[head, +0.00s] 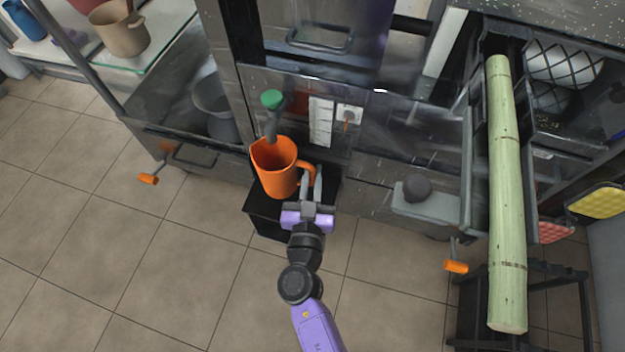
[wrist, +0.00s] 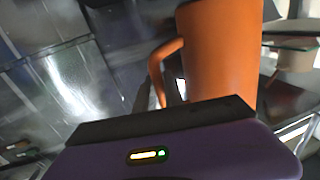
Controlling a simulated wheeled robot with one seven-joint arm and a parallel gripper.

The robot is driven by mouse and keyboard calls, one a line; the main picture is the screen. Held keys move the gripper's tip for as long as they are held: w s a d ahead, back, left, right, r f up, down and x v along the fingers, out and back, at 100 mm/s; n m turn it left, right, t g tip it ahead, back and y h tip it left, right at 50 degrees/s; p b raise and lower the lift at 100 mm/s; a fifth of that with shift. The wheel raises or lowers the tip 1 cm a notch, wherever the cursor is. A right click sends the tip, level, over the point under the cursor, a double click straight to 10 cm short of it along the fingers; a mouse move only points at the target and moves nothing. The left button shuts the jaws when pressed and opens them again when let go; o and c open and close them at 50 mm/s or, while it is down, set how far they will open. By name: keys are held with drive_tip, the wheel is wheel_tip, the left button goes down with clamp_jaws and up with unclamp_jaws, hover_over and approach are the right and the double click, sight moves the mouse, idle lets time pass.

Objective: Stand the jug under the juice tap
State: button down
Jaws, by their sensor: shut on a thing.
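The orange jug (head: 277,172) is upright at the front of the press, over a small black stand (head: 262,215). The juice tap (head: 271,118), a grey spout with a green top, comes down over the jug's open mouth. My gripper (head: 311,185) is at the jug's right side, shut on its handle. In the wrist view the jug (wrist: 222,50) fills the upper right, with its handle toward the fingers. I cannot tell whether the jug's base touches the stand; the fingertips are partly hidden in the wrist view.
A long green sugarcane (head: 506,200) lies in a trough at the right. Orange-handled levers (head: 148,179) and (head: 456,267) stick out low on both sides. A beige pot (head: 120,30) stands on a glass shelf at the upper left. The tiled floor at the left is clear.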

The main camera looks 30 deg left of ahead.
sight(313, 183)
drive_tip(key=shift+f+b, duration=0.55)
drive_tip(key=shift+f, duration=1.15)
drive_tip(key=shift+f, duration=0.15)
drive_tip(key=c, duration=1.4)
unclamp_jaws()
drive_tip(key=shift+c, duration=0.2)
drive_tip(key=shift+r, duration=0.25)
drive_tip(key=v, duration=1.2)
